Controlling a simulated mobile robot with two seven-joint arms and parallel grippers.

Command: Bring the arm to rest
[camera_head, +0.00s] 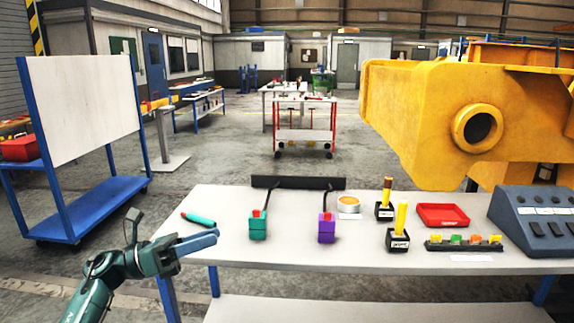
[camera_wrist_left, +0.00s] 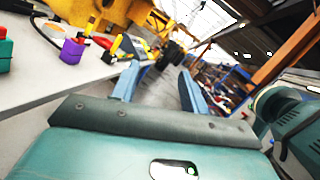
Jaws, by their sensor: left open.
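My left arm comes in from the lower left in the head view. Its gripper (camera_head: 214,238) is at the left front edge of the white worktable (camera_head: 285,255), and its blue-grey fingers point right. In the left wrist view the two fingers of this gripper (camera_wrist_left: 160,72) stand apart with nothing between them. A teal marker-like stick (camera_head: 198,219) lies on the table just behind the fingers. My right gripper is in neither view.
On the table are a teal block (camera_head: 258,227), a purple block (camera_head: 327,228), black holders with yellow handles (camera_head: 398,237), a red tray (camera_head: 442,215) and a grey control panel (camera_head: 535,218). A large yellow casting (camera_head: 420,110) stands behind; a white board (camera_head: 80,105) stands left.

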